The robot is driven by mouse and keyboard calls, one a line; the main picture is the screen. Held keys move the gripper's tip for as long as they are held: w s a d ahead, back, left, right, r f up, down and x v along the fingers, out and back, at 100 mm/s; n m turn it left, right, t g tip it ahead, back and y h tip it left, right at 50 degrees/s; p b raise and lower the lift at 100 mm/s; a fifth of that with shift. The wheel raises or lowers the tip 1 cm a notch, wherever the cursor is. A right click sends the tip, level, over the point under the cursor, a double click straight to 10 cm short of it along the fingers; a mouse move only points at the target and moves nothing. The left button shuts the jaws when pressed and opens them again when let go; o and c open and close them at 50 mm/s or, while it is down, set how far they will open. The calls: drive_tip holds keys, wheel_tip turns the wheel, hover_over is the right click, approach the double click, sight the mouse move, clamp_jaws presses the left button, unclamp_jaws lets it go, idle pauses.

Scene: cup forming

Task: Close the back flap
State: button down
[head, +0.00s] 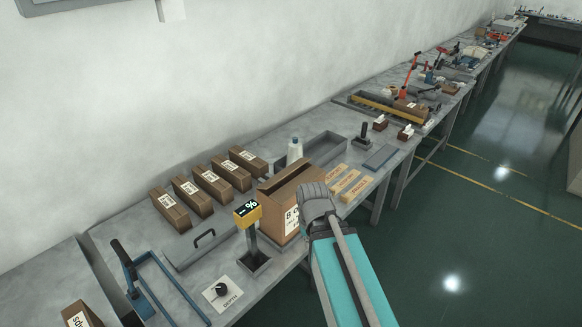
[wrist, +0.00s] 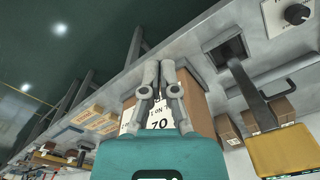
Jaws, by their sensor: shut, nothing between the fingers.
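A brown cardboard carton (head: 280,208) stands on the bench, with a white printed label on its front. Its top looks at least partly open, with flap edges raised around a dark opening; which flap is which is hard to tell. My gripper (head: 317,192) is at the carton's right side in the head view and covers part of it. In the wrist view, my gripper (wrist: 160,66) has its fingers close together and empty, in front of the carton (wrist: 198,108) and its label. Whether the fingers touch the carton cannot be told.
A yellow display (head: 247,211) on a post stands just left of the carton. Several closed brown boxes (head: 208,186) line the back.

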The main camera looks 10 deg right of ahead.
drive_tip(key=w+r+n+t+y+p, duration=0.1)
drive_tip(key=w+r+n+p, duration=0.2)
drive_tip(key=w+r+p, duration=0.6)
drive_tip(key=w+r+n+t+y+p, duration=0.1)
drive_tip(key=w+r+n+p, duration=0.3)
drive_tip(key=w+r+p, duration=0.5)
drive_tip(key=w+r+t, duration=0.1)
drive_tip(key=w, duration=0.7)
drive_tip(key=shift+w+d+r, duration=0.2)
drive_tip(key=shift+w+r, duration=0.05)
drive_tip(key=shift+r, duration=0.05)
drive_tip(key=shift+f, duration=0.15)
drive_tip(key=b, duration=1)
hover_over(286, 173)
wheel_tip(286, 173, down, 9)
drive_tip(key=shift+f, duration=0.2)
drive_tip(key=shift+s+d+f+b, duration=0.15)
drive_tip(key=shift+s+f+b, duration=0.05)
drive_tip(key=shift+f+b, duration=0.3)
drive_tip(key=shift+s+d+f+b, duration=0.2)
drive_tip(key=shift+f+b, duration=0.25)
drive_tip(key=shift+f, duration=0.15)
drive_tip(key=shift+s+d+f+b, duration=0.1)
drive_tip(key=shift+s+f+b, duration=0.1)
drive_tip(key=shift+f+b, duration=0.3)
drive_tip(key=shift+f, duration=0.1)
drive_tip(key=shift+a, duration=0.1)
